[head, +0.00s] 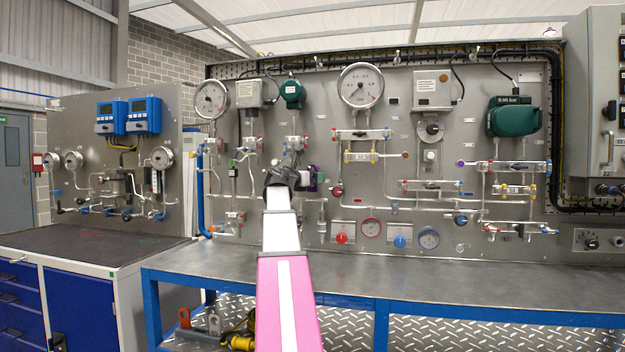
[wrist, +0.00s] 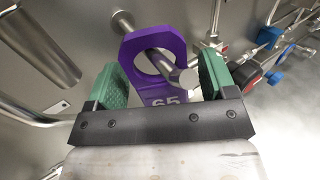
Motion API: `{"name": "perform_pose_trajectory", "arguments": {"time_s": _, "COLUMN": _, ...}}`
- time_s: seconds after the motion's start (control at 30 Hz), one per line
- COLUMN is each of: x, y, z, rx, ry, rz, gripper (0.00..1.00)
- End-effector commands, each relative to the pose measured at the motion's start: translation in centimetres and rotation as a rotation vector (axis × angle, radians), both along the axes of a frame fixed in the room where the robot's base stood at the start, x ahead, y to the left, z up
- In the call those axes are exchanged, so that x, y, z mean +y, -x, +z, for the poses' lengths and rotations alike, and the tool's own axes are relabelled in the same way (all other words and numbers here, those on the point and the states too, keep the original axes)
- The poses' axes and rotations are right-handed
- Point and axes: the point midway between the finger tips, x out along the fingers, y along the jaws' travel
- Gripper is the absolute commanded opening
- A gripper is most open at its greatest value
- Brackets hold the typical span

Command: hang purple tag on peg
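The purple tag (wrist: 134,45) has a large round hole and the number 65 on its lower part. In the wrist view a metal peg (wrist: 188,78) runs through the hole, its tip in front of the tag's rim and its base on the panel behind. My gripper (wrist: 162,78) is open, with a green-padded finger on each side of the tag and gaps beside the tag. The tag's lower end is hidden behind the gripper body. In the head view my gripper (head: 285,178) is at the panel, and a bit of purple tag (head: 312,170) shows beside it.
The grey panel (head: 400,120) carries gauges, valves and thin pipes around my gripper. A thick metal cylinder (wrist: 45,45) is close on the left in the wrist view. The workbench top (head: 430,273) below is clear.

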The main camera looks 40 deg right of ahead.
Motion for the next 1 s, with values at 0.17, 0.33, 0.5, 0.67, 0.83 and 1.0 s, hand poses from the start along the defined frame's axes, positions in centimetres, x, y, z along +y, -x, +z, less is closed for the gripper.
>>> {"name": "perform_pose_trajectory", "arguments": {"time_s": 0.17, "x": 0.3, "y": 0.1, "z": 0.0, "rx": 0.0, "ry": 0.0, "rz": 0.0, "gripper": 0.78}}
{"name": "perform_pose_trajectory", "arguments": {"time_s": 0.33, "x": 2.2, "y": 0.5, "z": -0.1, "rx": -0.001, "ry": 0.0, "rz": 0.001, "gripper": 0.78}}
{"name": "perform_pose_trajectory", "arguments": {"time_s": 0.5, "x": 5.5, "y": 1.0, "z": -0.1, "rx": 0.0, "ry": 0.0, "rz": 0.002, "gripper": 0.78}}
{"name": "perform_pose_trajectory", "arguments": {"time_s": 0.67, "x": 8.2, "y": 1.4, "z": -0.1, "rx": 0.0, "ry": 0.0, "rz": 0.002, "gripper": 0.78}}
{"name": "perform_pose_trajectory", "arguments": {"time_s": 0.83, "x": 10.0, "y": 1.6, "z": -0.1, "rx": 0.0, "ry": 0.0, "rz": 0.0, "gripper": 0.78}}
{"name": "perform_pose_trajectory", "arguments": {"time_s": 1.0, "x": 10.7, "y": 1.6, "z": 0.0, "rx": 0.0, "ry": 0.0, "rz": 0.0, "gripper": 0.78}}
